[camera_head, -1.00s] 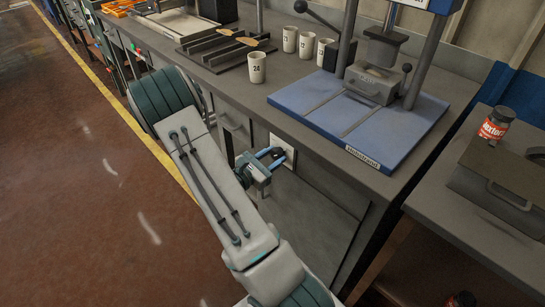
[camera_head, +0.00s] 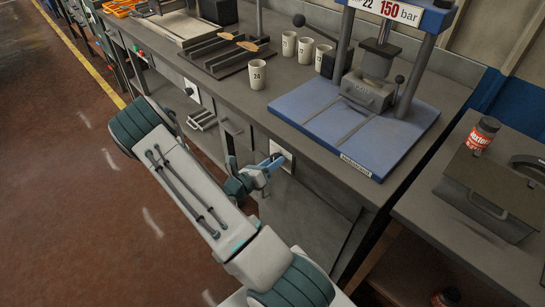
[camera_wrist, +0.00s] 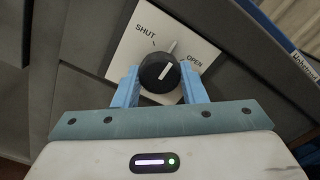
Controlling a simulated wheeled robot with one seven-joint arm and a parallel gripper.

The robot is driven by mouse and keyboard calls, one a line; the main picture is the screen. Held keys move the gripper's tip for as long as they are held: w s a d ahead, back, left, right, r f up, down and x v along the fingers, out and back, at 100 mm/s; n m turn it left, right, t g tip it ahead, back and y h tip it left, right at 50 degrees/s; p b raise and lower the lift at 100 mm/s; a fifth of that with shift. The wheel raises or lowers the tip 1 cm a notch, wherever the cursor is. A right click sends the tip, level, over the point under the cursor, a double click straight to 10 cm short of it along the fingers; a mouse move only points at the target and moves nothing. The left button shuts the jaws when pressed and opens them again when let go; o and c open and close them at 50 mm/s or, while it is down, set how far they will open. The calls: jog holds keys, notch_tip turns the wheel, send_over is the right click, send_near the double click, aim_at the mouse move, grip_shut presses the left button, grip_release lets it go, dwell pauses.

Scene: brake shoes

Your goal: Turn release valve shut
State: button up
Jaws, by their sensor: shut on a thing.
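The release valve is a round black knob (camera_wrist: 159,73) with a white pointer line, on a white plate (camera_wrist: 125,50) marked SHUT at upper left and OPEN at right. The pointer leans up and to the right, between the two words. My gripper (camera_wrist: 165,88) has its two blue fingers on either side of the knob and is shut on it. In the head view, my gripper (camera_head: 272,164) reaches the white plate (camera_head: 281,152) on the front of the bench; the knob is hidden there by the fingers.
The grey bench (camera_head: 290,75) carries a blue-based press (camera_head: 340,130), several white numbered cups (camera_head: 257,74) and a dark ribbed rack (camera_head: 215,55). A lower table at right holds a red-labelled jar (camera_head: 482,133) and a grey metal box (camera_head: 490,190). The brown floor at left is clear.

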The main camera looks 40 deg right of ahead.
jog(key=n+p, duration=0.5)
jog(key=n, duration=0.3)
jog(key=shift+r+n, duration=0.1)
jog(key=shift+n, duration=0.6)
jog(key=o, duration=1)
jog(key=a, duration=0.4)
jog(key=a+b, duration=0.1)
jog(key=a, duration=0.4)
jog(key=s+a, duration=0.1)
jog(key=a, duration=0.3)
jog(key=shift+a, duration=0.4)
